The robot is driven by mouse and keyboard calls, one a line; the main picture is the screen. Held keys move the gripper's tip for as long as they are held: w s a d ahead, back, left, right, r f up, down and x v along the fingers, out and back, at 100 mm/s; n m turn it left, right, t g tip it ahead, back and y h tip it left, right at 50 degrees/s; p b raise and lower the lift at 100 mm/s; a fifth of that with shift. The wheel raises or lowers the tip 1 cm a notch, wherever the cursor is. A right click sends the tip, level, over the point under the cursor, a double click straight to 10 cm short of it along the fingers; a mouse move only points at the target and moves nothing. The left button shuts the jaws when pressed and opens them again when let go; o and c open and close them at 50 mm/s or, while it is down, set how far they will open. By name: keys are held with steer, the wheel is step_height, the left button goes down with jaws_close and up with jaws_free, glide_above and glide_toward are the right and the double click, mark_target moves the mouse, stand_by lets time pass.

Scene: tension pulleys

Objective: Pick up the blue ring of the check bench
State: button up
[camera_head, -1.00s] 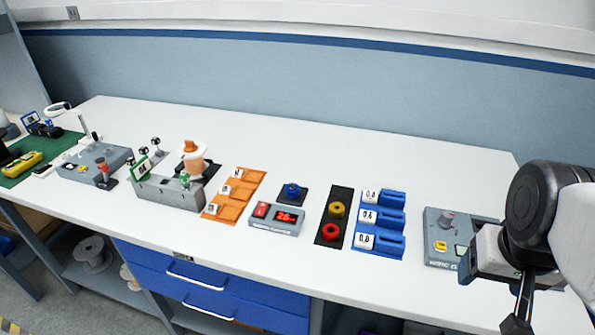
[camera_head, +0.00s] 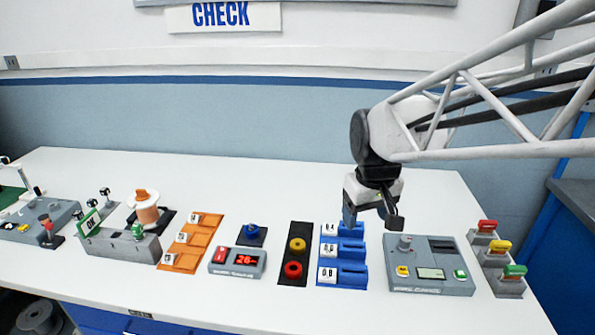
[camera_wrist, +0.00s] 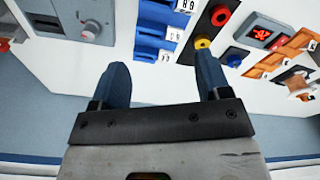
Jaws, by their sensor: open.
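The blue ring (camera_head: 251,230) sits on a small black pad (camera_head: 261,241) behind a grey device with a red display (camera_head: 244,261). In the wrist view the blue ring (camera_wrist: 233,60) is at the right, beyond the right finger and apart from it. My gripper (camera_head: 371,212) hangs above the bench, to the right of the ring, near the back of the blue slotted block. Its two blue-grey fingers are spread, with nothing between them; in the wrist view my gripper (camera_wrist: 161,70) points toward the bench items.
A black strip holds a yellow ring (camera_head: 297,245) and a red ring (camera_head: 292,270). The blue slotted block (camera_head: 353,272) with number tags is right of it, then a grey device (camera_head: 428,280). Orange trays (camera_head: 183,252) are left of the display. The back of the bench is clear.

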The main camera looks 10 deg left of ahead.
steer(key=w+a+f+n, duration=0.3)
steer(key=w+a+f, duration=0.1)
steer(key=w+a, duration=0.75)
steer(key=n+g, duration=0.2)
steer(key=n, duration=0.2)
glide_above(252, 225)
steer(key=f, duration=0.8)
steer(key=shift+d+f, duration=0.25)
steer(key=shift+d, duration=0.1)
steer(key=shift+a+f, duration=0.2)
steer(key=shift+a, duration=0.05)
steer(key=shift+f, duration=0.1)
steer(key=shift+f, duration=1.15)
steer(key=shift+f, duration=0.15)
steer(key=shift+a+f, duration=0.1)
steer(key=shift+f, duration=2.4)
